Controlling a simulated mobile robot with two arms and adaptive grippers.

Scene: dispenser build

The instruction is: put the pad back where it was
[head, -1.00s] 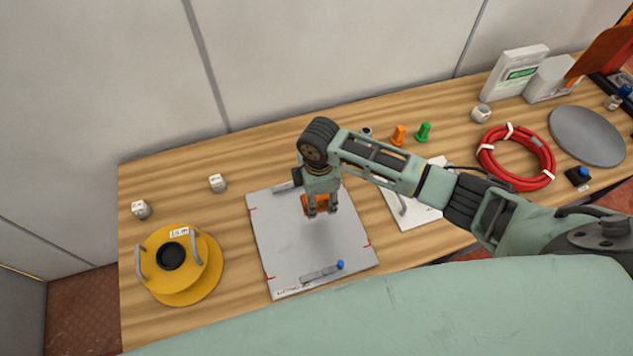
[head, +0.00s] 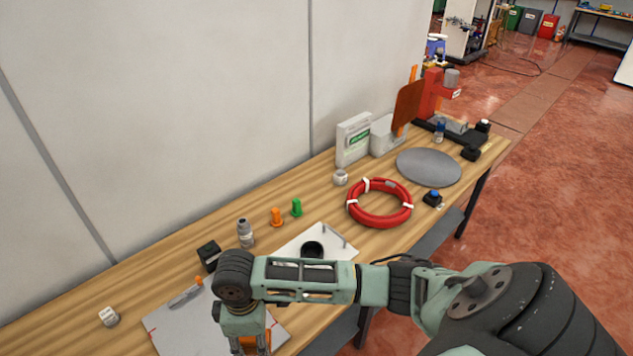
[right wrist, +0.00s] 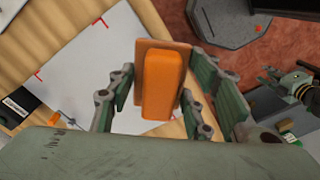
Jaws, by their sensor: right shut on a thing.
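The orange pad (right wrist: 163,84), with a flat brown backing, is between the fingers of my right gripper (right wrist: 158,100) in the right wrist view. My right gripper is shut on it and holds it above the table. In the head view the gripper (head: 250,343) is at the bottom edge, over the right part of the grey marked plate (head: 172,328), and only a little of the pad's orange shows. The plate also shows in the right wrist view (right wrist: 85,65). What seems to be my left gripper (right wrist: 298,85) shows small at the right there; its fingers are unclear.
A white sheet (head: 290,246) with a black ring (head: 312,250) lies right of the plate. Orange (head: 277,218) and green (head: 297,208) pegs, a grey bottle (head: 245,233), a red hose coil (head: 380,218) and a grey disc (head: 428,180) stand along the table. An orange-red press (head: 432,97) stands at the far end.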

